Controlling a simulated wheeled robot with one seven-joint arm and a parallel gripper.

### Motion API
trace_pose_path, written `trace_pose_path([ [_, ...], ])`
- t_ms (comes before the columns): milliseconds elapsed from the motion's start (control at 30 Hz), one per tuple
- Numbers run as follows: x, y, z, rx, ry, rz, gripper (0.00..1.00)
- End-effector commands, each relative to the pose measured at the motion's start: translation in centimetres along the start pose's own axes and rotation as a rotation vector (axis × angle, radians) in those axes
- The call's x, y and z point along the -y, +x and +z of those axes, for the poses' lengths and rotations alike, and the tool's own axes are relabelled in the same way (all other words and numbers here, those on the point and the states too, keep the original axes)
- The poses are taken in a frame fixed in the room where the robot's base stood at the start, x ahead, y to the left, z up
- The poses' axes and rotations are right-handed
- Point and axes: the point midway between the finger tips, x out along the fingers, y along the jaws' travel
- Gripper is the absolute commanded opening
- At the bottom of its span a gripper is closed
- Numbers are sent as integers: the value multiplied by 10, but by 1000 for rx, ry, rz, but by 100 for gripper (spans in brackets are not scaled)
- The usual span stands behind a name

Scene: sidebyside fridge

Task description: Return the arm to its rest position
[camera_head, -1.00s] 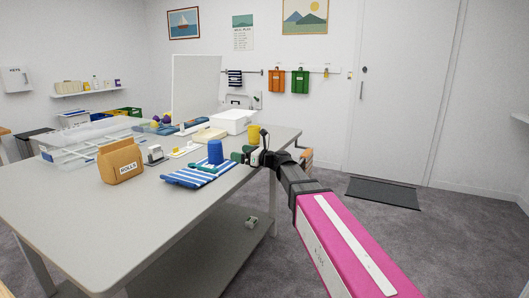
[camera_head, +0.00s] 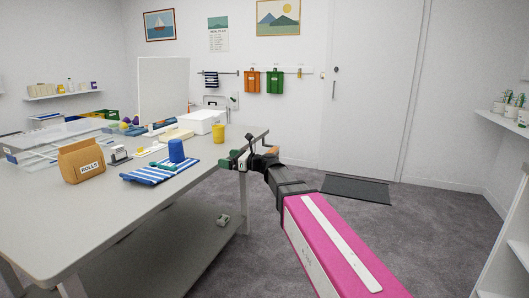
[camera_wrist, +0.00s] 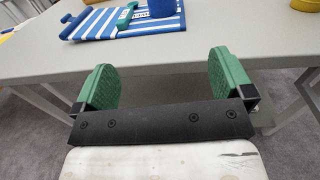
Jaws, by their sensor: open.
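My arm (camera_head: 325,240), with a pink and white link, reaches from the lower right toward the table's right edge. My gripper (camera_head: 236,160) is by that edge in the head view. In the wrist view my gripper (camera_wrist: 163,82) has its two green fingers wide apart with nothing between them. The table edge and a blue-and-white striped cloth (camera_wrist: 155,24) lie beyond the fingers, apart from them.
The grey table (camera_head: 110,215) holds the striped cloth (camera_head: 148,176), a blue cylinder (camera_head: 176,150), a yellow cup (camera_head: 218,133), a ROLLS bag (camera_head: 82,160) and a white box (camera_head: 203,122). Open floor and a dark mat (camera_head: 357,189) lie to the right. A shelf (camera_head: 505,122) is at far right.

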Motion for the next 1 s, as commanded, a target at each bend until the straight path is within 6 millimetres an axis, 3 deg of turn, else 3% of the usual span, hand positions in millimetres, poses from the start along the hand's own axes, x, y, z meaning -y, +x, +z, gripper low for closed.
trace_pose_path([
  [267,-6,-24,-42,-136,-187,14,99],
  [567,-18,-77,-121,-393,-523,110,99],
  [767,-38,-154,-204,-675,-875,335,99],
  [1000,-69,-271,-288,-948,-1234,814,99],
])
